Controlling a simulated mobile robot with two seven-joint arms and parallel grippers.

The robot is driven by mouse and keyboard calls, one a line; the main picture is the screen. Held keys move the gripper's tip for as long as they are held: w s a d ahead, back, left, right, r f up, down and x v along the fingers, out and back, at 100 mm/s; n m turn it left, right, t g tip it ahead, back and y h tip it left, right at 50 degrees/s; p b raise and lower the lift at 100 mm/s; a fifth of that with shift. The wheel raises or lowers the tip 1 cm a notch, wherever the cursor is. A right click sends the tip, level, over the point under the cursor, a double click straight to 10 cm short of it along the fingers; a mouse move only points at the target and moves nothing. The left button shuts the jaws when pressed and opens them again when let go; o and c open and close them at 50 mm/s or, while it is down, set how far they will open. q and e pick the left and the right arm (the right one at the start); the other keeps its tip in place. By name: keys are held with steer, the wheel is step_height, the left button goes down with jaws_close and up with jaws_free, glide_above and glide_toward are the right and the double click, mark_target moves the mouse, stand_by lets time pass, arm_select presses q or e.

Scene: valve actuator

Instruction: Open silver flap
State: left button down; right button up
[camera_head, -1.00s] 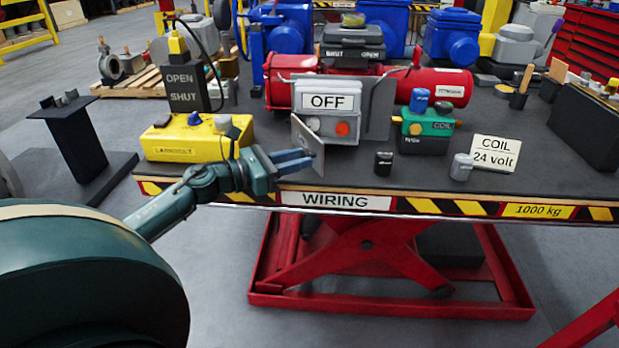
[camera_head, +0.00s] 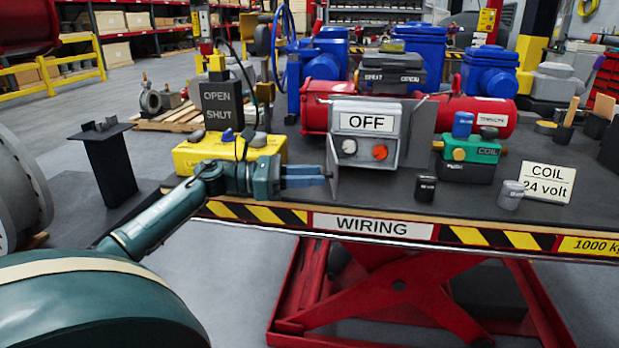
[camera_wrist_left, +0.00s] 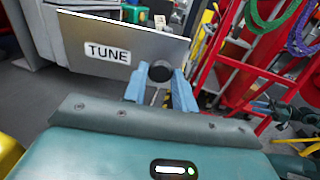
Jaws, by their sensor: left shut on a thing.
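The silver flap (camera_head: 333,160) stands out from the left side of the grey box marked OFF (camera_head: 369,150) and is seen nearly edge-on. In the left wrist view the flap (camera_wrist_left: 110,30) shows as a flat metal panel labelled TUNE, with a round black knob (camera_wrist_left: 160,71) near its lower right edge. My left gripper (camera_head: 325,176) reaches the flap from the left, and its blue fingers are shut on the knob. A white button and a red button show uncovered on the box front. My right gripper is out of view.
A yellow box (camera_head: 215,152) sits behind my left wrist. A green COIL unit (camera_head: 470,160), a small black cylinder (camera_head: 426,187) and a grey one (camera_head: 510,194) stand right of the box. The red tank (camera_head: 480,115) lies behind it. The striped table edge runs in front.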

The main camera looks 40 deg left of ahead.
arm_select(q)
steer(key=c, duration=1.1)
jaws_free()
steer(key=v, duration=1.3)
steer(key=shift+c, duration=0.2)
